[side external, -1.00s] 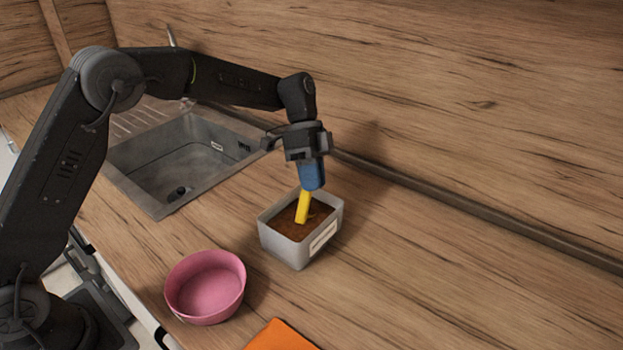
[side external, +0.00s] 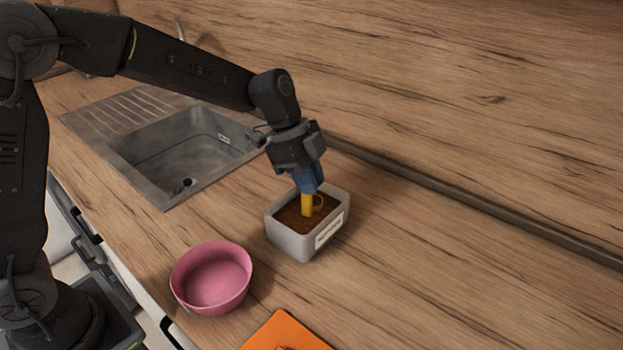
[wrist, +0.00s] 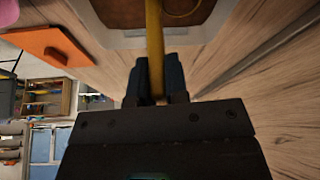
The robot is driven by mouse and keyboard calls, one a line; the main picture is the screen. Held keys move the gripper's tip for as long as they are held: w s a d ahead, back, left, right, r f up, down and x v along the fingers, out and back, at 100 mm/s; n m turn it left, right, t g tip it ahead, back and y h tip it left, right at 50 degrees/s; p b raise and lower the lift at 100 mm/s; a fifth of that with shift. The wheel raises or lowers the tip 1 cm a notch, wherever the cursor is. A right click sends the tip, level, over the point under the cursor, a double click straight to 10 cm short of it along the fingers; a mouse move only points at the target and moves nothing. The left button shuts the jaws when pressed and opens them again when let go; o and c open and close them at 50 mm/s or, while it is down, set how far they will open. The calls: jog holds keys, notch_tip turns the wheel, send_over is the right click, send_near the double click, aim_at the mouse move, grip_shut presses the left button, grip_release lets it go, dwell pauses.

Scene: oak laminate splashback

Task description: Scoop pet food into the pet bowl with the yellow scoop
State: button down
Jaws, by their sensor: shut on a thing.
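My gripper (side external: 309,183) has blue fingers and is shut on the handle of the yellow scoop (side external: 307,204). It is above the grey container (side external: 290,243), which has a white label and holds brown pet food (side external: 290,217). The scoop's lower end is down at the food, with a curved yellow rim showing; how much is in it cannot be told. In the wrist view the scoop handle (wrist: 154,35) runs up from between the fingers (wrist: 157,82). The pink pet bowl (side external: 213,278) stands upright left of the container and looks empty.
A steel sink (side external: 180,155) lies behind and left of the container. An orange board (side external: 283,332) is at the front edge of view. A wooden splashback (side external: 450,110) rises behind. The counter right of the container is clear.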

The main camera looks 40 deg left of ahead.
notch_tip(320, 180, up, 7)
jog(key=s, duration=0.1)
jog(key=shift+s, duration=0.15)
dwell(1.0)
jog(key=shift+d+r, duration=0.1)
jog(key=shift+s, duration=0.1)
dwell(0.8)
jog(key=shift+s+d+f, duration=0.45)
jog(key=shift+d+f, duration=0.05)
dwell(0.3)
dwell(0.5)
